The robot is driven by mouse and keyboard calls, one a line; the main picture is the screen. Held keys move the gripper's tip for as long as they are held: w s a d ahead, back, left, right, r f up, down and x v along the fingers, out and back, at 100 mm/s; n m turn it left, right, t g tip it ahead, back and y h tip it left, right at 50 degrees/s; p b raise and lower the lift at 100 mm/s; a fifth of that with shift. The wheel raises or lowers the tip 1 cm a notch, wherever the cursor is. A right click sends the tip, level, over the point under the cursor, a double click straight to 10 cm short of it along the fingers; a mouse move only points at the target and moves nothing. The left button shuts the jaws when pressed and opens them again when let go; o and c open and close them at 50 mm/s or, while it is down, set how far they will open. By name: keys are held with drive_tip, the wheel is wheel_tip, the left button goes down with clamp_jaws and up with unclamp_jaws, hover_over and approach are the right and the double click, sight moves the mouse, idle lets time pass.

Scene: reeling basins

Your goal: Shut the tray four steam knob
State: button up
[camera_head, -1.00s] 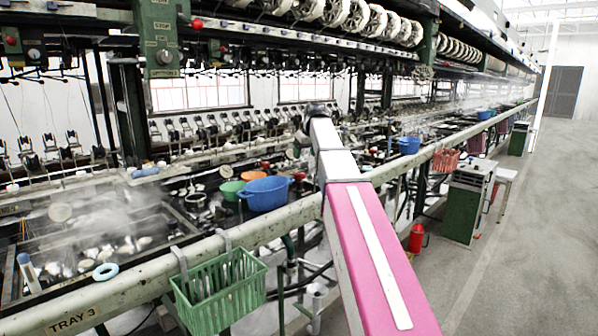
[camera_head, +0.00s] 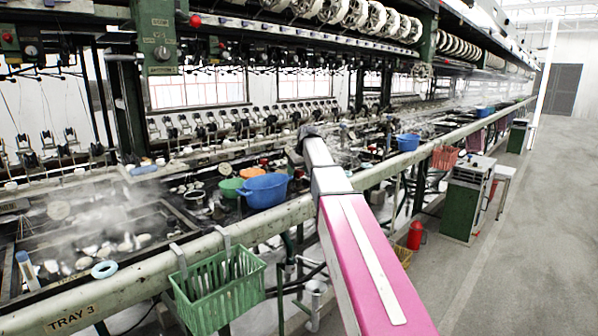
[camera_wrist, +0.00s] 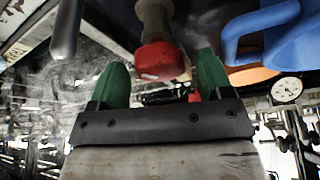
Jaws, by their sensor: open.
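A red knob (camera_wrist: 160,61) on a grey-brown stem shows in the wrist view, ahead of my gripper (camera_wrist: 161,74). The knob lies between the lines of my two green fingertips, nearer their front ends. The fingers stand apart, and I cannot tell whether either touches the knob. A second, smaller red part (camera_wrist: 194,97) shows behind, by the right finger. In the head view my arm reaches over the front rail to the basins, and its far end hides the fingertips. A small red knob (camera_head: 263,162) shows left of the arm. I cannot match it to the wrist view.
A blue basin (camera_head: 265,190) and a green bowl (camera_head: 230,188) stand left of my arm; a blue handle (camera_wrist: 262,24) is close at the wrist view's upper right. A round gauge (camera_wrist: 287,90) is at right. A green basket (camera_head: 218,290) hangs on the rail (camera_head: 150,272).

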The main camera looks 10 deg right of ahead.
drive_tip(key=c, duration=0.9)
drive_tip(key=shift+c, duration=0.2)
drive_tip(key=shift+m, duration=0.4)
drive_tip(key=shift+a+m+h, duration=0.1)
drive_tip(key=shift+m+h, duration=0.45)
drive_tip(key=shift+m, duration=0.75)
drive_tip(key=shift+m+h, duration=0.55)
drive_tip(key=shift+m, duration=0.75)
drive_tip(key=o, duration=0.9)
drive_tip(key=shift+o, duration=0.2)
drive_tip(key=shift+s+r, duration=0.1)
